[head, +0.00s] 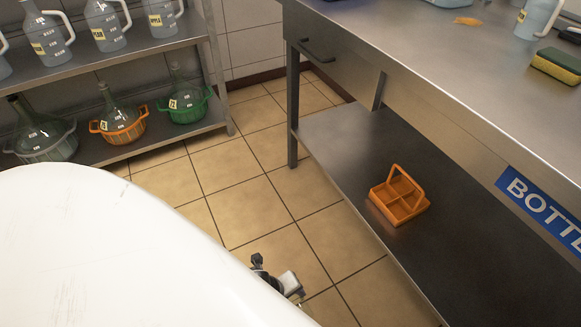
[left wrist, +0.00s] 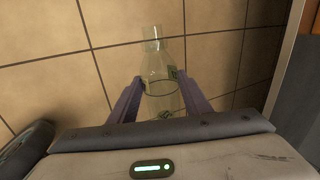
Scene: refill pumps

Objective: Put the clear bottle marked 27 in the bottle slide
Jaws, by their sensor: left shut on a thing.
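A clear bottle (left wrist: 158,85) stands out against the floor tiles in the left wrist view, between the two fingers of my left gripper (left wrist: 152,92). The gripper is shut on it. The bottle's neck points away from the gripper; small labels show on its sides, but I cannot read a 27. In the head view my left gripper (head: 278,282) is low over the floor, partly hidden by my white body, and the bottle is not clear there. A blue sign (head: 545,212) starting "BOTTL" is on the bench at the right; the slide itself cannot be made out. My right gripper is not in view.
A steel bench (head: 440,60) with a lower shelf (head: 340,135) stands at the right; an orange caddy (head: 398,195) sits on that shelf. A rack (head: 150,45) at the left holds several jugs and basketed bottles. A sponge (head: 556,66) lies on the bench. Tiled floor between is free.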

